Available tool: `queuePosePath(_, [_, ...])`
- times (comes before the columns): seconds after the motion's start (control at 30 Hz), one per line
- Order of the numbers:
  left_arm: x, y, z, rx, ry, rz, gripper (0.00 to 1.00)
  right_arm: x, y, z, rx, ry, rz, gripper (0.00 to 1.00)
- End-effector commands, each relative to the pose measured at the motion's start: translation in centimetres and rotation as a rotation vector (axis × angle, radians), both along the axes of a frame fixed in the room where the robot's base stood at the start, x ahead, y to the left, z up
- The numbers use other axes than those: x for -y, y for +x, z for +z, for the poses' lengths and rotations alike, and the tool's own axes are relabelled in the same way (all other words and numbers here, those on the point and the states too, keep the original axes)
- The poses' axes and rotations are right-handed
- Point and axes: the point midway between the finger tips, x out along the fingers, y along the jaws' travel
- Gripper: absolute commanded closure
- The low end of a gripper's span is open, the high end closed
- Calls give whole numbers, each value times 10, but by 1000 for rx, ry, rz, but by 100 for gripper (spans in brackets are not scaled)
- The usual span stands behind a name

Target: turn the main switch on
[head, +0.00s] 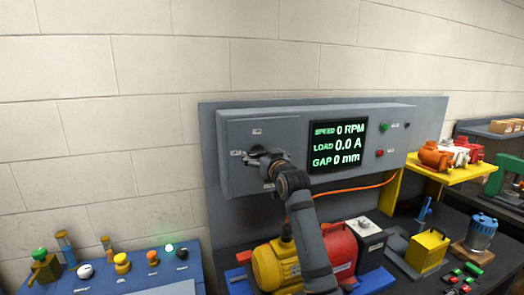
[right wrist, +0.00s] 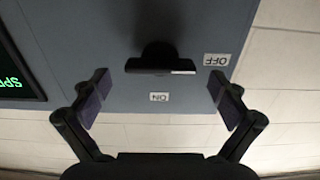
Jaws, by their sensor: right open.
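The main switch is a black handle (right wrist: 160,65) on the front of a grey control box (head: 235,120). In the right wrist view, which is upside down, the handle lies level, with a pale mark at its end toward the OFF label (right wrist: 217,59). The ON label (right wrist: 159,96) sits at a right angle to that. My right gripper (head: 262,158) is in front of the switch and hides most of it in the head view. In the wrist view its two fingers (right wrist: 160,98) are spread wide, one to each side of the handle, apart from it. My left gripper is not in view.
The box's screen (head: 338,145) reads 0 RPM, 0.0 A and 0 mm. A green button (head: 384,127) and a red button (head: 379,153) are beside it. Below stands a yellow motor (head: 268,267). A blue console (head: 130,278) with several knobs is at lower left.

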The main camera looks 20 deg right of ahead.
Motion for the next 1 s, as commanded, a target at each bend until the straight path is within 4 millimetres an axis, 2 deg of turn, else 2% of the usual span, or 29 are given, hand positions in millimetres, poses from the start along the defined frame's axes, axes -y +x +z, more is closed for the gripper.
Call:
queuePosePath(0.27, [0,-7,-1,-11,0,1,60,0,2,-1,0,0,0,3])
queuePosePath(0.6, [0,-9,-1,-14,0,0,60,0,1,-1,0,0,0,49])
queuePosePath(0.67, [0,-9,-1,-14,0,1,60,0,1,-1,0,0,0,56])
queuePosePath(1.0, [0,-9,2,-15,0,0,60,0,2,0,-2,58,0,56])
